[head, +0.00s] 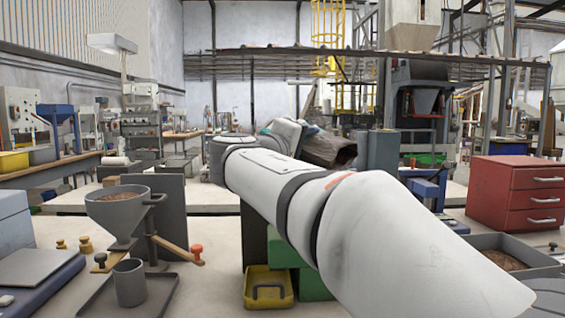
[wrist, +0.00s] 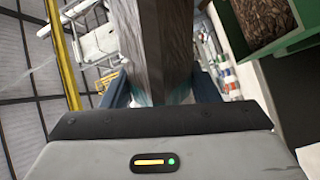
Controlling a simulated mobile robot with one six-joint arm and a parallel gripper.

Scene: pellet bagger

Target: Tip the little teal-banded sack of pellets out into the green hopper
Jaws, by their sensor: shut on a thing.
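My gripper (wrist: 162,92) is shut on the sack (wrist: 150,40), which shows grey-brown between its two dark blue fingers in the wrist view. A little teal of the band shows low on the sack by the fingers. In the head view the sack (head: 331,150) sticks out to the right of my gripper (head: 311,129), lying over sideways, partly behind my arm. The green hopper (wrist: 286,43) shows at the upper right of the wrist view with brown pellets inside, apart from the sack there. In the head view my arm hides most of the green structure (head: 286,254) below; its opening is hidden.
A yellow bin (head: 268,289) stands before the green structure. At left are a grey funnel (head: 124,211) of pellets, a grey cup (head: 130,283) on a tray, and a scale (head: 36,266). A red drawer cabinet (head: 514,193) and a grey pellet tray (head: 519,260) are at right.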

